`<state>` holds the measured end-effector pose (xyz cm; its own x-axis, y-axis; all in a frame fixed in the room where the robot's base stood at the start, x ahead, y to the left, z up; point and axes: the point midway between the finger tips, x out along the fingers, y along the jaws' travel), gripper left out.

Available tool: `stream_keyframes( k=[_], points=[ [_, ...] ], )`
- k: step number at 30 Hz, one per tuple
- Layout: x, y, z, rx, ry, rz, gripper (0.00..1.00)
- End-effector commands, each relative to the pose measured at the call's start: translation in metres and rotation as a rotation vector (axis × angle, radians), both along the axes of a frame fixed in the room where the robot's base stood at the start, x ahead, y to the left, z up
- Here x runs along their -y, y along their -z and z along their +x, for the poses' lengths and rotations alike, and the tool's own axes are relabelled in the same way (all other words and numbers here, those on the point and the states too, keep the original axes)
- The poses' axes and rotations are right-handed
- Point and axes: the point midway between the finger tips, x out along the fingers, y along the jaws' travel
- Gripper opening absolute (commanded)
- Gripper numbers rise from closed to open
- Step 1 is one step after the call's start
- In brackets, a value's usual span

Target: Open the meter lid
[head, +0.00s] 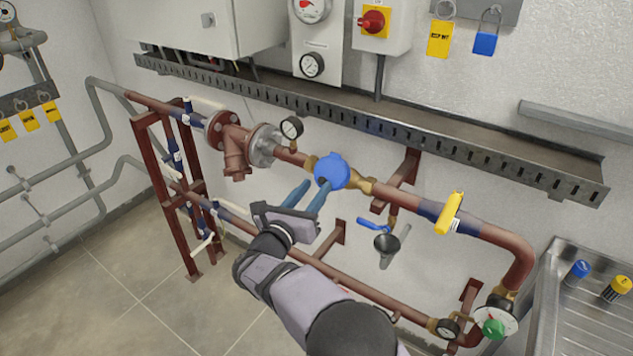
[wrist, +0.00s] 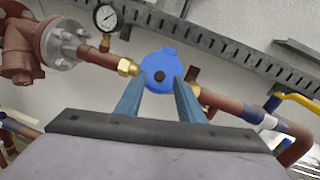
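The meter with its round blue lid (head: 332,172) sits in the upper copper-red pipe, between brass fittings. The lid shows as a flat blue disc with a small tab at its top edge and looks closed. In the wrist view the blue lid (wrist: 161,66) lies just beyond my fingertips, with a dark round spot near its middle. My gripper (head: 314,188) has two blue fingers spread apart, with nothing between them. In the wrist view my gripper (wrist: 160,88) points at the lower part of the meter. I cannot tell whether a finger touches it.
A pressure gauge (head: 292,128) stands on the pipe left of the meter. A yellow-handled valve (head: 450,213) is to the right, and a blue-handled tap (head: 374,225) with a funnel is below. A slotted cable tray (head: 400,125) runs above. A sink (head: 575,310) stands at right.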

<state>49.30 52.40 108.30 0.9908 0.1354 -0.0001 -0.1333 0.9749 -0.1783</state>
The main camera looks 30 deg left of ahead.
Motion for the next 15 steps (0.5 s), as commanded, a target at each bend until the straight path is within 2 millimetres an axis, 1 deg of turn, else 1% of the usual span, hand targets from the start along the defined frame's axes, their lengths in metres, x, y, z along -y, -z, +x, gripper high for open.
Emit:
stream_keyframes(
  k=[3,6,15],
  points=[
    [-0.001,-0.001,0.012,-0.001,0.002,0.000,0.35],
    [-0.002,-0.001,0.017,0.000,0.001,0.000,0.35],
    [-0.003,0.000,0.019,0.000,-0.001,0.000,0.35]
  ],
)
